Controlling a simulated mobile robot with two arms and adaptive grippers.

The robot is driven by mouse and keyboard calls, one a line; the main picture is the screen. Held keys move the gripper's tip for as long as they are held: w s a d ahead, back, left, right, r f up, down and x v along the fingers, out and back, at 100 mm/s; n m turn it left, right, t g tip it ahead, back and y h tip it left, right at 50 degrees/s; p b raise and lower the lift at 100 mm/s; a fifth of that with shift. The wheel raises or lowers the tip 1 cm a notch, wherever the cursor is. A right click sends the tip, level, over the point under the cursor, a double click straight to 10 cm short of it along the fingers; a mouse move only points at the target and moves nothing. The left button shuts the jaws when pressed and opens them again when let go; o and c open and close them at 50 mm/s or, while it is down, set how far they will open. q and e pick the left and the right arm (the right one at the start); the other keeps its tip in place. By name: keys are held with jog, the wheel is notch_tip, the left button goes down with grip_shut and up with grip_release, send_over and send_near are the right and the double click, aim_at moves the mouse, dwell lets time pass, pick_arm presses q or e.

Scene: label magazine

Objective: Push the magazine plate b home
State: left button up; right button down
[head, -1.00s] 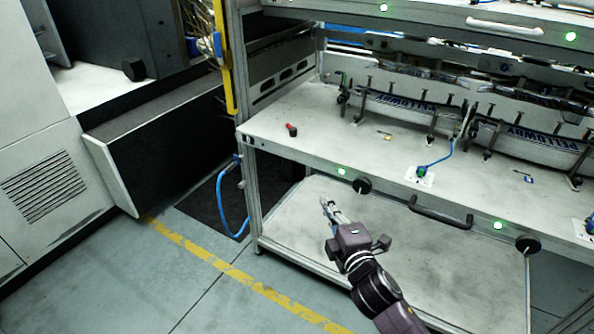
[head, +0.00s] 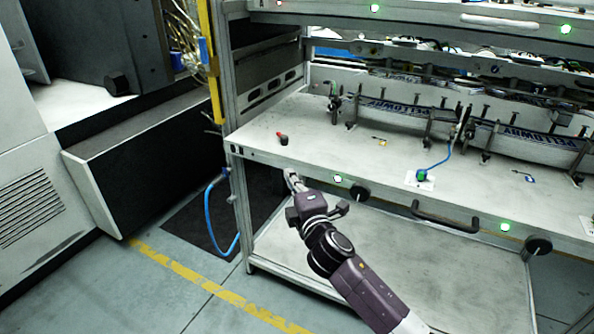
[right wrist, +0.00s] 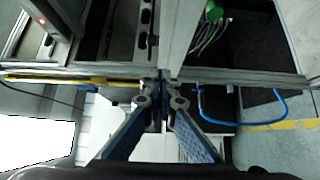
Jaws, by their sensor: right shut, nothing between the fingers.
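The long pale plate (head: 330,150) in the middle of the rack is the likely magazine plate; I see no letter that marks it as b. Its front edge carries a black bar handle (head: 445,216), round black knobs and green lights. Bowed strips with blue lettering stand at its back. My right gripper (head: 291,176) is at the plate's front edge, near the left corner post; I cannot tell whether it touches. In the right wrist view its fingertips (right wrist: 161,82) meet with nothing between them. My left gripper is not in view.
A red-topped piece (head: 282,138) and a blue cable (head: 435,165) lie on the plate. An upper shelf with a white handle (head: 500,20) is above, a lower shelf (head: 400,265) below. A blue hose (head: 212,215) hangs left of the rack post. Open floor lies front left.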

aim_at(293, 160)
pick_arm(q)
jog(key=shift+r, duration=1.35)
pick_arm(e)
jog(key=shift+w+d, duration=0.3)
jog(key=shift+w, duration=0.45)
jog(key=shift+w+d, duration=0.35)
jog(key=shift+w, duration=0.35)
jog(key=shift+w+d, duration=0.3)
jog(key=shift+w, duration=0.45)
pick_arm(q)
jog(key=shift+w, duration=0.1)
pick_arm(e)
jog(key=shift+w+d, duration=0.1)
